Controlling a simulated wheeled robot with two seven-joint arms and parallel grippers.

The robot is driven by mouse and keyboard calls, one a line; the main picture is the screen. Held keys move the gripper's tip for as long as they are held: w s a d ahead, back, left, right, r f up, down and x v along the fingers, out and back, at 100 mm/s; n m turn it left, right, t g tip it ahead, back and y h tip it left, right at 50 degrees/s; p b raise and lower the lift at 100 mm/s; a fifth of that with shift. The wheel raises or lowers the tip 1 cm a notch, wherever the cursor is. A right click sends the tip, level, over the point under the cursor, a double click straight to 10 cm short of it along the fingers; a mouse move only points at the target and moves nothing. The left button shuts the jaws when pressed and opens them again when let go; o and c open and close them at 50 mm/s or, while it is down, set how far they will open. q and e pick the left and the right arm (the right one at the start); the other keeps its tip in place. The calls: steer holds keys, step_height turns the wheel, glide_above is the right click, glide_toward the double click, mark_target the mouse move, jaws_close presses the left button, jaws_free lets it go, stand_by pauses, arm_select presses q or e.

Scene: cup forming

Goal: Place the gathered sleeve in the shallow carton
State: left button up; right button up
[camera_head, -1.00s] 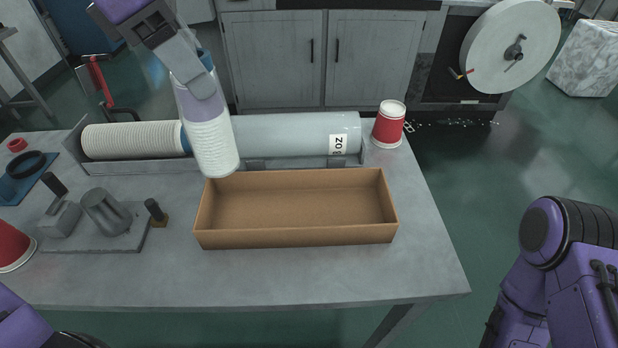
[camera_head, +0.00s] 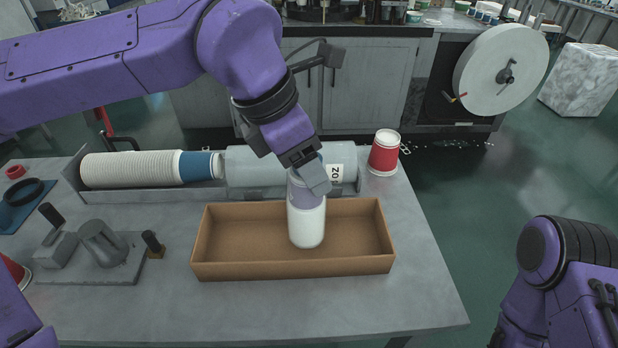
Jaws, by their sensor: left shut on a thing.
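The gathered sleeve (camera_head: 306,224), a white stack of cups with a pale purple-grey wrap at its top, stands nearly upright over the shallow carton. My left gripper (camera_head: 311,178) is shut on its upper part. The shallow carton (camera_head: 290,268) is an open brown box on the table. The sleeve's lower end shows inside the carton's outline, right of its middle. I cannot tell whether it touches the carton floor. My right arm shows at the right edge, but its gripper is not in view.
A trough behind the carton holds a long white cup stack (camera_head: 130,169) and a grey tube (camera_head: 250,166). A red cup (camera_head: 384,152) stands at the back right. A metal fixture (camera_head: 104,243) is at the left. The table's front right is clear.

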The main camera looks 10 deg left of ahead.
arm_select(q)
steer(key=shift+d+f, duration=0.2)
steer(key=shift+f, duration=1.6)
steer(key=shift+f, duration=0.15)
steer(key=o, duration=1.4)
steer(key=v, duration=1.2)
steer(key=shift+w+r, duration=0.1)
steer(key=shift+r, duration=0.15)
